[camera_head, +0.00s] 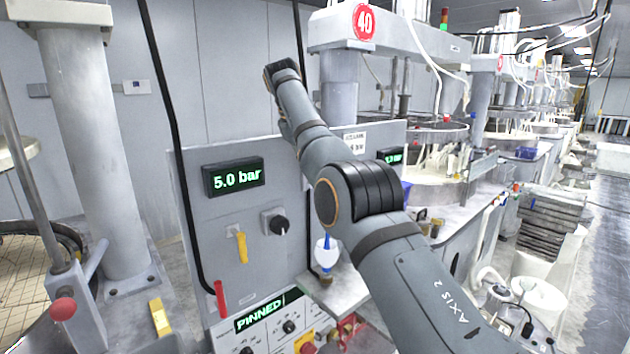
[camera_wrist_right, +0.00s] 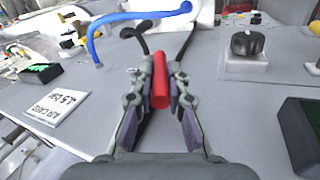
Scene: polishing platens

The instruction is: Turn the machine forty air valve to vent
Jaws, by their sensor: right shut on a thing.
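The right wrist view shows my right gripper (camera_wrist_right: 160,88) with both fingers closed on a red cylindrical handle (camera_wrist_right: 160,70), which stands between the fingertips in front of a grey panel (camera_wrist_right: 225,120). A printed label (camera_wrist_right: 57,107) reading about 4.5 bar is on the panel left of it. In the head view the arm (camera_head: 375,240) crosses the middle and hides most of the panel behind it; the gripper and the red handle it holds do not show there. The red number 40 sign (camera_head: 365,22) is on the machine above. My left gripper is in neither view.
A nearer panel carries a 5.0 bar display (camera_head: 234,177), a yellow lever (camera_head: 242,246), a black knob (camera_head: 278,225) and a red lever (camera_head: 221,298). In the wrist view a blue bent lever (camera_wrist_right: 135,18) and a black knob (camera_wrist_right: 247,43) are close to the gripper.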

